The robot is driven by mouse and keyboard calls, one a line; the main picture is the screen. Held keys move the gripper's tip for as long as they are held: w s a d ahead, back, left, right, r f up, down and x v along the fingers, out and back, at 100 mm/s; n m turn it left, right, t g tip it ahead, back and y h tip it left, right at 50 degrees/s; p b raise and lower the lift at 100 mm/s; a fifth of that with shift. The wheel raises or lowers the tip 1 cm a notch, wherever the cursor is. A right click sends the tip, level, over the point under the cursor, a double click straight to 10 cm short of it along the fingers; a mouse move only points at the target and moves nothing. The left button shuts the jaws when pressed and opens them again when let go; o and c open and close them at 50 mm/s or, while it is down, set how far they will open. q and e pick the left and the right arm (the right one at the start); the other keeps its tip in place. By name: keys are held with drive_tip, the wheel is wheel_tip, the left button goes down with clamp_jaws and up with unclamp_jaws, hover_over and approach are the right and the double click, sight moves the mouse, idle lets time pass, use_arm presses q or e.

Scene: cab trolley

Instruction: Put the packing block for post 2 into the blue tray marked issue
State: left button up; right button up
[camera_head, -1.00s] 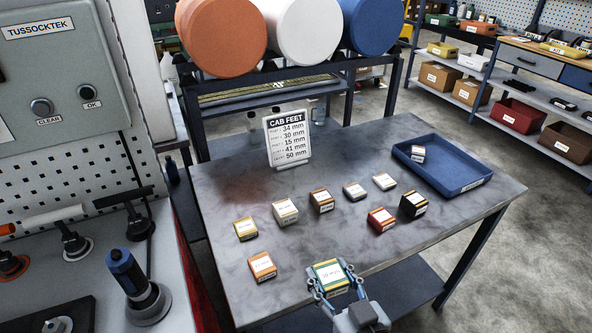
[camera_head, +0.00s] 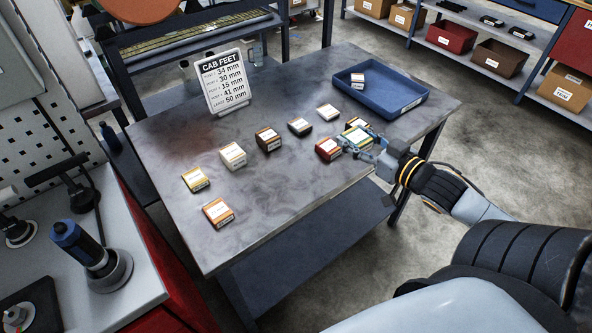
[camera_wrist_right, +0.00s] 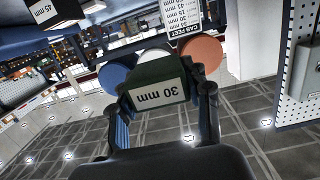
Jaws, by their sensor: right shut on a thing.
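In the right wrist view the held block (camera_wrist_right: 158,90) reads 30 mm, upside down. In the head view it appears over the right part of the table, beside the red block and partly covering a dark block. The blue tray (camera_head: 402,99) lies at the table's back right, with one small white-labelled block (camera_head: 357,81) inside. The CAB FEET sign (camera_head: 225,84) lists several sizes, 30 mm on its second line. My left gripper is out of view.
The red block (camera_head: 327,150) and dark block (camera_head: 354,123) are close to the held block. Yellow (camera_head: 195,180), white (camera_head: 232,156), brown (camera_head: 268,139) and orange (camera_head: 217,213) blocks stand farther left. The table front (camera_head: 285,205) is clear.

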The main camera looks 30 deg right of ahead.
drive_tip(key=w+a+f, duration=0.3)
drive_tip(key=w+a, duration=0.2)
drive_tip(key=w, duration=0.1)
hover_over(296, 171)
drive_tip(key=f, duration=0.5)
drive_tip(key=shift+s+d+f, duration=0.3)
drive_tip(key=shift+s+d, duration=0.1)
drive_tip(key=shift+w+a+f, duration=0.25)
drive_tip(key=shift+f, duration=0.2)
drive_tip(key=shift+w+a+f, duration=0.15)
drive_tip(key=shift+w+f, duration=0.05)
drive_tip(key=shift+f, duration=0.85)
drive_tip(key=shift+f+p, duration=0.3)
drive_tip(key=shift+f, duration=0.25)
drive_tip(key=shift+f, duration=0.1)
drive_tip(key=o, duration=1.2)
